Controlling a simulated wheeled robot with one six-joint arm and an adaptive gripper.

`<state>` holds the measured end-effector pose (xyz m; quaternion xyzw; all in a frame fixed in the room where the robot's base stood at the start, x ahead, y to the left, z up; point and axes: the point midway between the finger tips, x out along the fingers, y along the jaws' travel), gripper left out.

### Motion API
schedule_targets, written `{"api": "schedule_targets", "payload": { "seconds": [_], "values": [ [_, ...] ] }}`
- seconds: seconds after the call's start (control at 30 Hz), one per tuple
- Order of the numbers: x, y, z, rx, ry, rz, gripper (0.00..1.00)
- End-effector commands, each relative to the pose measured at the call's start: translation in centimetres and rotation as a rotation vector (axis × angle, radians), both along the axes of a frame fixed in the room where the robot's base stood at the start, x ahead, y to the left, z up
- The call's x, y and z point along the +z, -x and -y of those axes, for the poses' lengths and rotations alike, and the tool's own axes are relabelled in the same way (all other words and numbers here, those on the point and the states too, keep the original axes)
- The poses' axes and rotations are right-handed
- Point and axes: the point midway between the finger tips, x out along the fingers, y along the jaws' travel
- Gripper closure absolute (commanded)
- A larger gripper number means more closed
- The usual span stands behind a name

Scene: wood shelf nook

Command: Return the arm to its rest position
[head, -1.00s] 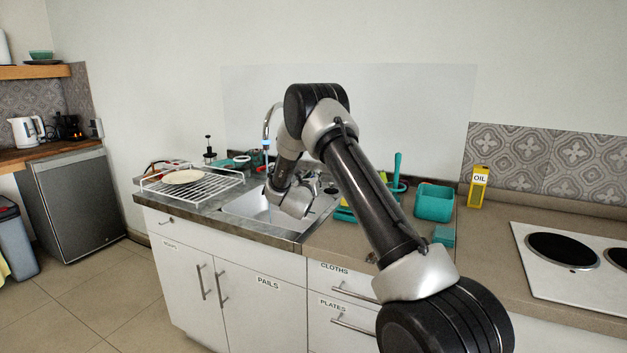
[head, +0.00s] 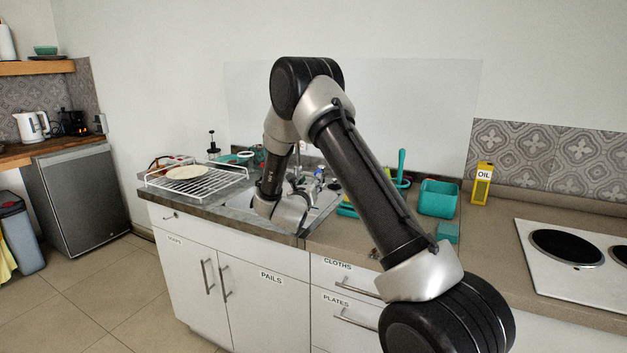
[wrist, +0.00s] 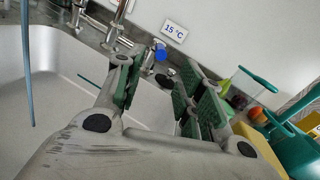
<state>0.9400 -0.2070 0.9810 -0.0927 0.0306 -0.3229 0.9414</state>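My arm rises from the lower right of the head view and bends down over the sink (head: 238,200). My gripper (wrist: 152,78) shows in the wrist view with its two green-padded fingers apart and nothing held between them. Behind the fingers are the metal tap (wrist: 117,22) and a blue knob (wrist: 160,50); I cannot tell how close the fingers are to them. In the head view my wrist is low at the sink, and the fingers are hard to make out there.
A white wire rack (head: 205,185) with a plate (head: 187,173) stands left of the sink. A teal bin (head: 438,199), a yellow oil carton (head: 482,184) and a hob (head: 570,262) are to the right. Open floor (head: 85,290) lies at the left.

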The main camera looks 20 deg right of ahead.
Motion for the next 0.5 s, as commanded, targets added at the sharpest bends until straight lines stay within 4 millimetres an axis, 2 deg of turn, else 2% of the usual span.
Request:
{"api": "schedule_targets", "payload": {
  "seconds": [0.17,0.5],
  "values": [
    [0.01,0.97,-0.71,-0.001,0.000,0.000,0.62],
    [0.01,1.00,-0.72,-0.001,0.000,0.000,0.62]
  ]
}}
